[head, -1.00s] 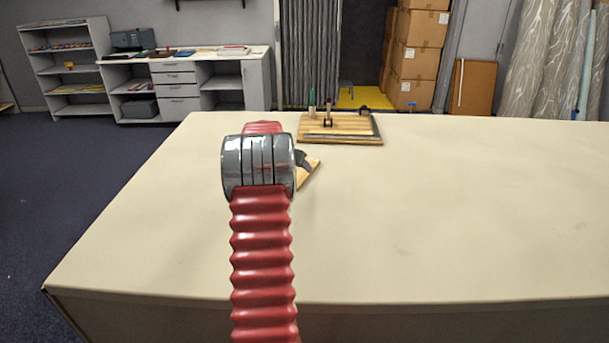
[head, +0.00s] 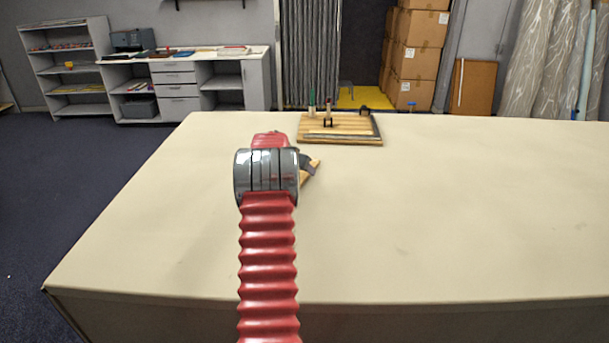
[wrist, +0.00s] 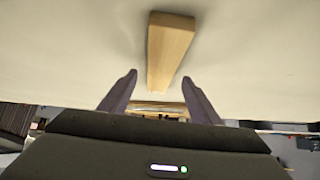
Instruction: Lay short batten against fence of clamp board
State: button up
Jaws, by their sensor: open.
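The short batten (wrist: 171,45) is a light wooden bar lying on the cloth table. In the wrist view it lies ahead of my gripper (wrist: 158,92), roughly in line with the gap between the two dark fingers. The fingers are apart and nothing is held between them. In the head view only part of the batten (head: 314,167) shows, beside my gripper (head: 307,164); my arm hides the rest. The clamp board (head: 350,125), a slatted wooden board with a dark strip along its edges, lies at the table's far edge, beyond my gripper.
Upright clamp parts, one with a green handle (head: 312,100), stand on the board's far side. The cloth table (head: 450,210) is bare to the right and in front. Shelves, a cabinet and stacked boxes (head: 415,60) stand beyond the table.

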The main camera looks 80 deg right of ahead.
aim_at(303, 173)
jog(key=shift+x, duration=1.25)
jog(key=shift+c, duration=0.6)
jog(key=c, duration=1.2)
jog(key=shift+r, duration=0.1)
notch_tip(303, 173, up, 10)
jog(key=shift+f, duration=0.1)
